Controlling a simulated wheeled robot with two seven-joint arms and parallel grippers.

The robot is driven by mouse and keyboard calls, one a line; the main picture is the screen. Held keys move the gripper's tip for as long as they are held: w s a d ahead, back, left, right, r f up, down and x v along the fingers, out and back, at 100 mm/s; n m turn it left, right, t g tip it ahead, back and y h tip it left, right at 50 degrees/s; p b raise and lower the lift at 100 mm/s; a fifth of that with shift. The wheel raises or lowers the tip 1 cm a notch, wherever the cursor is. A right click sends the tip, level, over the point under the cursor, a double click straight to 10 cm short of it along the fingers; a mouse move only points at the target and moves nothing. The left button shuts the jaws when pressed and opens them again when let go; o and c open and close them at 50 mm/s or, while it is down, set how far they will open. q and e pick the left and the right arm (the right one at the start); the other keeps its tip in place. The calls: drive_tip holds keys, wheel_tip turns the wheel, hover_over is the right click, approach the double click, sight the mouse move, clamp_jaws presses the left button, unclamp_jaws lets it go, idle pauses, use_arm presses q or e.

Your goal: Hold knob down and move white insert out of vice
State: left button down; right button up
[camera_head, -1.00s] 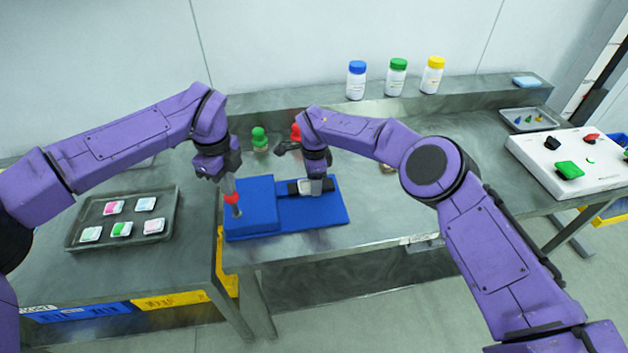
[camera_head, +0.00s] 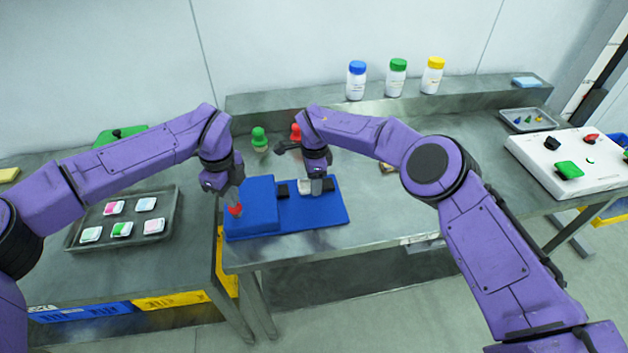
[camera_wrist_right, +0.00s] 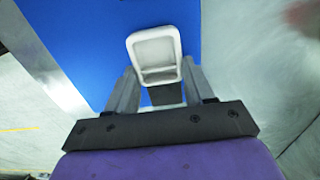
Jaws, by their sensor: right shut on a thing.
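The blue vice (camera_head: 252,212) stands near the table's front edge. The dark jaw (camera_head: 283,190) sits beside its raised block, and a gap separates this jaw from the dark part on the right. The red knob (camera_head: 235,210) is low at the block's left end. My left gripper (camera_head: 236,203) points down onto the knob; its fingertips are too small to judge. My right gripper (camera_head: 316,190) is shut on the white insert (camera_head: 305,186), over the vice's base. In the right wrist view, the hollow insert (camera_wrist_right: 155,52) sits between the two fingers.
Green (camera_head: 259,138) and red (camera_head: 296,131) pieces stand behind the vice. A tray of small coloured inserts (camera_head: 68,243) lies at left. Three capped bottles (camera_head: 397,80) stand on the back shelf. A white box (camera_head: 545,150) is at right.

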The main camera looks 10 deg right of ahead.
use_arm(q)
drive_tip(key=shift+f, duration=0.1)
use_arm(e)
drive_tip(key=shift+r, duration=2.85)
use_arm(q)
drive_tip(key=shift+r, duration=3.5)
drive_tip(key=shift+r, duration=0.1)
wheel_tip(320, 180, up, 5)
drive_tip(key=shift+f, duration=0.1)
